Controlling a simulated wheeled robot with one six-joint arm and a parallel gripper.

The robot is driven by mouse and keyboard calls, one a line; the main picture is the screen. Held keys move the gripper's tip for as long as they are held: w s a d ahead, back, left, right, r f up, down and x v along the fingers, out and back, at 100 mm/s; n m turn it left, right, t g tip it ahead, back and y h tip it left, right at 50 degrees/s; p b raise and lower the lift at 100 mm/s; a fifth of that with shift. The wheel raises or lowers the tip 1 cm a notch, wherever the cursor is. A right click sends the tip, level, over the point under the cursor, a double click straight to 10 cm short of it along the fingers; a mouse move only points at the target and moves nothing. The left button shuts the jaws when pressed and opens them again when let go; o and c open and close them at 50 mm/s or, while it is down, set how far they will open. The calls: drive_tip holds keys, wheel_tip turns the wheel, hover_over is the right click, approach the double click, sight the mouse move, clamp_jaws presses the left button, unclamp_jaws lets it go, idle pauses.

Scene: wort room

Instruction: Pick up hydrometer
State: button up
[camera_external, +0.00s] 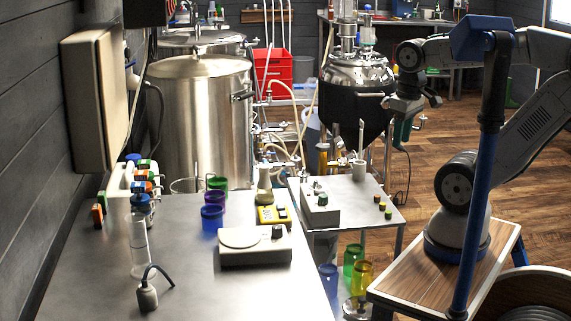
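I cannot tell for sure which thing is the hydrometer. A thin pale stem (361,135) stands upright in a small grey pot (358,169) on the small metal side table. A tall clear cylinder (139,245) with a blue top stands on the long bench at the left, and its contents are too small to make out. My gripper (408,104) hangs at the end of my arm at the upper right, above and right of the side table, apart from both. Its fingers are too small and dark to read.
The side table (377,208) also bears a grey control box (320,208). The bench (190,300) holds a scale (255,246), a yellow meter (273,215), coloured cups and a bottle rack (130,180). A steel conical vessel (357,75) stands behind the side table, close to my gripper.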

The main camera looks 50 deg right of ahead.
drive_tip(key=w+d+f+m+t+y, duration=0.2)
drive_tip(key=w+d+f+m+y, duration=0.65)
drive_tip(key=w+d+m, duration=0.55)
drive_tip(key=w+d+f+m+t+h, duration=0.1)
drive_tip(key=d+f+m+t, duration=0.15)
drive_tip(key=d+m, duration=0.35)
drive_tip(key=w+d+f+m+t+h, duration=0.1)
drive_tip(key=w+d+m+t, duration=0.1)
drive_tip(key=d+m+t, duration=0.3)
drive_tip(key=m+t+h, duration=0.2)
drive_tip(key=m, duration=0.5)
hover_over(360, 150)
drive_tip(key=shift+w+d+f, duration=0.1)
drive_tip(key=shift+d+f, duration=0.2)
drive_tip(key=shift+f, duration=0.5)
clamp_jaws()
